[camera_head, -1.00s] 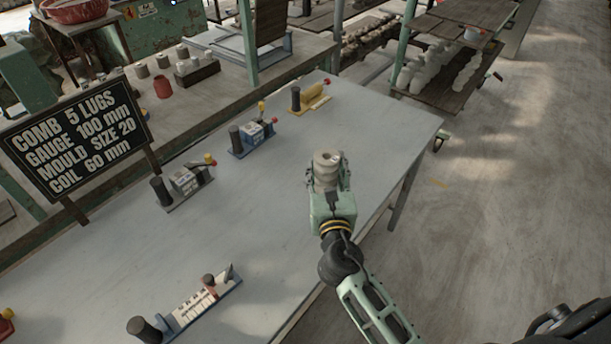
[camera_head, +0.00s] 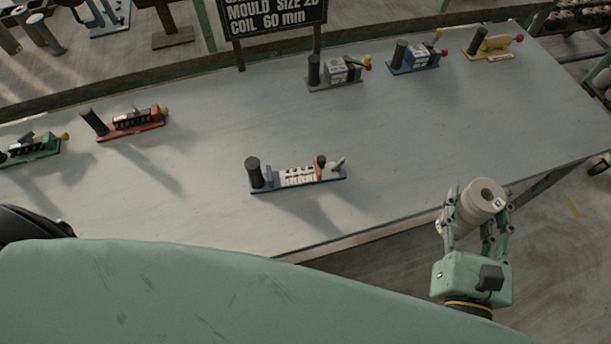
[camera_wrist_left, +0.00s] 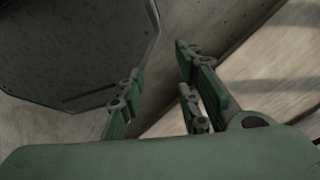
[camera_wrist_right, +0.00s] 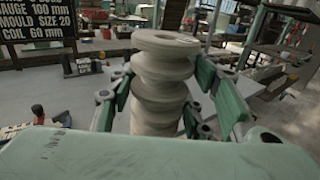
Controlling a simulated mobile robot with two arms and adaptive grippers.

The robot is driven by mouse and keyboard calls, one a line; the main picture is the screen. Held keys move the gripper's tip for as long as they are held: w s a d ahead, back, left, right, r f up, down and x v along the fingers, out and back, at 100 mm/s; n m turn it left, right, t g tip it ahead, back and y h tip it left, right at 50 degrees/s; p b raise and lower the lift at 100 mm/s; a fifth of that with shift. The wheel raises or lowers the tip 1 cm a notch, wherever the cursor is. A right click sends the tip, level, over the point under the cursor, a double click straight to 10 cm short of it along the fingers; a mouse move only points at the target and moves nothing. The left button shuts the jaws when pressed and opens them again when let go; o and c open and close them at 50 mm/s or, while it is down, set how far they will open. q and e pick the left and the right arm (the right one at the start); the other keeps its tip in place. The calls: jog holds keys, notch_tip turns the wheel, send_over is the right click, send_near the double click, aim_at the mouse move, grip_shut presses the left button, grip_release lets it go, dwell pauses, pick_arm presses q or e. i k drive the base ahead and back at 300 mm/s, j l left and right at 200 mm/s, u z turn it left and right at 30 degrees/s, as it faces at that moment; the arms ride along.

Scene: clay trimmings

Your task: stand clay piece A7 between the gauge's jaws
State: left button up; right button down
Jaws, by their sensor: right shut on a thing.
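A pale grey clay piece (camera_head: 482,200), ribbed with a hole in its top, is held by my right gripper (camera_head: 476,218) just off the table's front edge. It also shows upright between the fingers in the right wrist view (camera_wrist_right: 165,85). A small tag is on it, but its text is too small to read. The gauge (camera_head: 300,180) seems to be the blue-based fixture with a white marked scale, a dark post and a reddish block, left of the right gripper. No clay piece shows in it. My left gripper (camera_wrist_left: 160,75) is open and empty, with grey surfaces beyond.
The table (camera_head: 400,140) is clear between the gauge and the right gripper. Grey (camera_head: 335,72), blue (camera_head: 415,58) and yellow (camera_head: 492,45) fixtures stand along the back right. Red (camera_head: 132,122) and green (camera_head: 32,150) ones stand left. A black sign (camera_head: 272,14) stands behind.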

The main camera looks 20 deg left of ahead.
aim_at(285, 178)
jog(key=k+u, duration=0.35)
jog(key=k+j+u, duration=0.15)
jog(key=k+u, duration=0.25)
jog(key=u, duration=0.8)
